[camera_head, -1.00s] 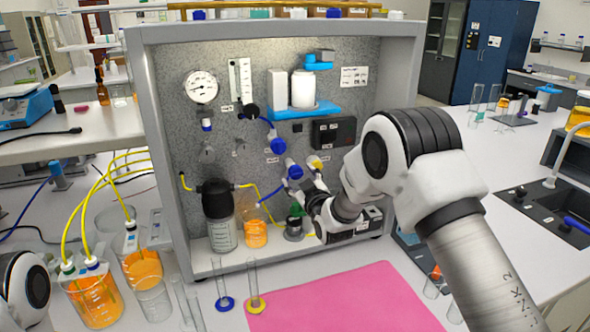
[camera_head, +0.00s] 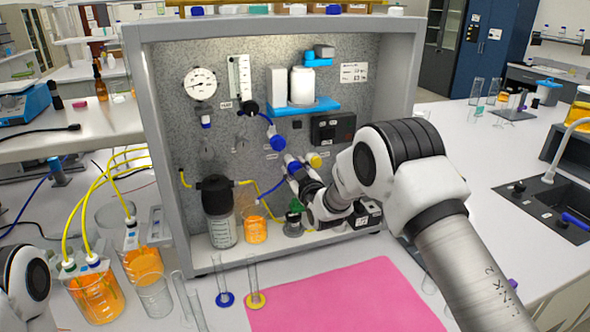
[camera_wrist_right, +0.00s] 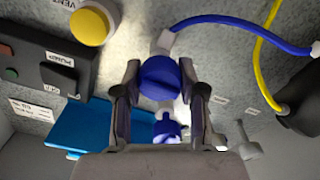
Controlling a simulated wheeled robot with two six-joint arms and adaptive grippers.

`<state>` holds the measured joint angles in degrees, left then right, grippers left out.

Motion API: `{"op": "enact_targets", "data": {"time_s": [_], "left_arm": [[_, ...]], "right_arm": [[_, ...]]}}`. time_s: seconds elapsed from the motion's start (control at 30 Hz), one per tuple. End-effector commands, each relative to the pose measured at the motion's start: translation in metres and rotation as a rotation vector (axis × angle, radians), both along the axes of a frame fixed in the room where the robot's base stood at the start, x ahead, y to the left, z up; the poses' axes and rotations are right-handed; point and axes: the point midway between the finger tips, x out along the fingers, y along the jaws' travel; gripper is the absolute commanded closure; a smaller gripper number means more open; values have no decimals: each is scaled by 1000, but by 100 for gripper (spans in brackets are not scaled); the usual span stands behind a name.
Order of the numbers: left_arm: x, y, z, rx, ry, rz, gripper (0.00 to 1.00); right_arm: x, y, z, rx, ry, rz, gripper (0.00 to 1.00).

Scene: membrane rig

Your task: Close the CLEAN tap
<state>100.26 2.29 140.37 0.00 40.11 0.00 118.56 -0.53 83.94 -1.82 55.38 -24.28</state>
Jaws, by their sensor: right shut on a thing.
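My right gripper (camera_head: 292,164) is at the lower blue tap on the grey rig panel. In the right wrist view, its two fingers (camera_wrist_right: 158,88) are shut on the round blue knob (camera_wrist_right: 160,78) of this tap, one on each side. A blue tube leaves the tap. I cannot read a CLEAN label. A second blue tap (camera_head: 277,142) sits just above and also shows in the wrist view (camera_wrist_right: 168,126). My left gripper is out of view.
A yellow knob (camera_head: 313,160) marked VENT is close beside my right gripper. A black pump box (camera_head: 333,129) and blue shelf (camera_head: 303,109) are above. A dark-capped bottle (camera_head: 217,211) and orange beaker (camera_head: 253,227) stand below left. A pink mat (camera_head: 345,298) lies in front.

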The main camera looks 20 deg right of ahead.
Motion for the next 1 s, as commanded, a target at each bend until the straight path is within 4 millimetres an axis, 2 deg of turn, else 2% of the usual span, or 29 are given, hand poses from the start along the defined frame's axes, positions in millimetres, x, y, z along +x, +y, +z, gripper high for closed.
{"op": "enact_targets", "data": {"time_s": [0.37,1.0], "left_arm": [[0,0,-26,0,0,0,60],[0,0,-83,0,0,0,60]], "right_arm": [[0,-1,-3,170,4,0,95],[0,-2,-4,761,25,0,95]]}}
